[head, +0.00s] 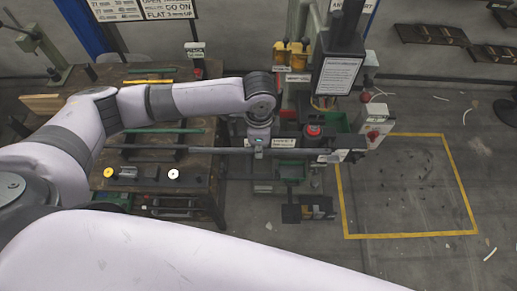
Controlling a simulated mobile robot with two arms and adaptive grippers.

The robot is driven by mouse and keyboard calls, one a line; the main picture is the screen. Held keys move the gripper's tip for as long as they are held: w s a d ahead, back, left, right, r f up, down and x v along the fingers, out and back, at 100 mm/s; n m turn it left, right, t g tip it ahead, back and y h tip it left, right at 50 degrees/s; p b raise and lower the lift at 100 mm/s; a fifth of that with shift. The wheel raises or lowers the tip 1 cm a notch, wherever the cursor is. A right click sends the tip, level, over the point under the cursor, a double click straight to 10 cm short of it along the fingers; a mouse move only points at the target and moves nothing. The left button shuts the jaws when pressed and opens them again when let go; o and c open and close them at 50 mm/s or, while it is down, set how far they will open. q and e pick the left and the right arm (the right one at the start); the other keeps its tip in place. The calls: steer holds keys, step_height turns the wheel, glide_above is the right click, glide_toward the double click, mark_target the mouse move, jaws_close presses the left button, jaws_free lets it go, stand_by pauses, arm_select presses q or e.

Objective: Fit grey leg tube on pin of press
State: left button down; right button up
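My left gripper (259,143) points down over the front of the press and is closed around a long grey leg tube (205,150). The tube lies roughly level. Its left part reaches over the workbench and its right part runs across the front of the press (340,70), below a red button (313,130). The tube's right end is near a dark block at the press; I cannot tell whether it touches. The pin cannot be made out. My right arm crosses the bottom of the view, and its gripper is out of view.
The wooden workbench (190,190) on the left carries more bars and small round parts. A control box with a red button (373,134) stands right of the press. Wall racks (432,34) hang at top right.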

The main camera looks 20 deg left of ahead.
arm_select(q)
steer(key=w+a+b, duration=0.4)
steer(key=w, duration=1)
steer(key=shift+f, duration=0.45)
steer(key=shift+r, duration=0.1)
stand_by(0.4)
steer(key=shift+p, duration=0.45)
stand_by(0.4)
steer(key=shift+s+p, duration=0.1)
steer(key=shift+p, duration=0.25)
